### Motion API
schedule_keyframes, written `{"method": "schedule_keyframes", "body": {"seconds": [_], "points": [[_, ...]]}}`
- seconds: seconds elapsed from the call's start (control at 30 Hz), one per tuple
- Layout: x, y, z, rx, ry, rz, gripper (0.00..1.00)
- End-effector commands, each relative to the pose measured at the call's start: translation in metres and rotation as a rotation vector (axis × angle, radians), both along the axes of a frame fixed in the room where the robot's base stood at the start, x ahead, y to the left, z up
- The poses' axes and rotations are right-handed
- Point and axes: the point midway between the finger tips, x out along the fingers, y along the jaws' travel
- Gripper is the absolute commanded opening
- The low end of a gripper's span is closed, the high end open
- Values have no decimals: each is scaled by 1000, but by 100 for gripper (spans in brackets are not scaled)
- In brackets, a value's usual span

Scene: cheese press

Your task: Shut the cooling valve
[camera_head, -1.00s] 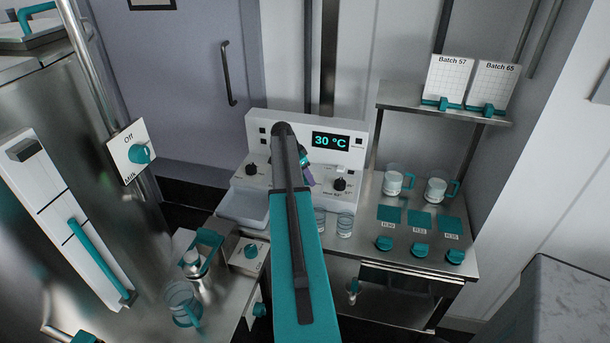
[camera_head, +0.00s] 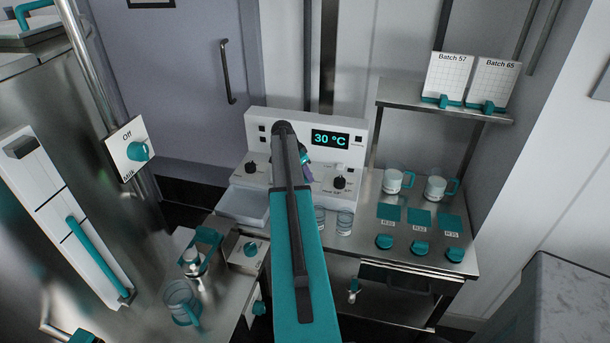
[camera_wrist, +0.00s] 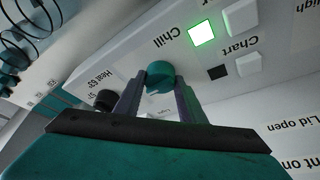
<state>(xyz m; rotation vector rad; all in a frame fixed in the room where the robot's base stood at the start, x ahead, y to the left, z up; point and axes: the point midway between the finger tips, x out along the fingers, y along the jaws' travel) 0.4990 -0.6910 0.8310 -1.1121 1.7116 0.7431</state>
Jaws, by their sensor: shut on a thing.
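A teal knob (camera_wrist: 160,74) sits on the white panel (camera_wrist: 130,62) near the word "Chill", which reads upside down in the wrist view. My gripper (camera_wrist: 160,88) is shut on this knob, with one grey finger on each side of it. In the head view my arm reaches to the control panel (camera_head: 258,128), and it hides most of the knob and my fingers. The panel's display (camera_head: 330,139) reads 30 °C.
A lit green button (camera_wrist: 202,34) is close to the knob. A black knob (camera_wrist: 106,100) is beside my left finger. The panel also carries black dials (camera_head: 339,183). Glasses (camera_head: 345,222) stand before it, and mugs (camera_head: 394,181) stand on the counter to the right.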

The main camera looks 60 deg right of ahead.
Motion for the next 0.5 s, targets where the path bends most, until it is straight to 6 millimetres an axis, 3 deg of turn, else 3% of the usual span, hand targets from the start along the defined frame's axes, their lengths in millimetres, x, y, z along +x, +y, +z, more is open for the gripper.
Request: {"method": "schedule_keyframes", "body": {"seconds": [0.5], "points": [[-4, 2, -3, 0, 0, 324, 14]]}}
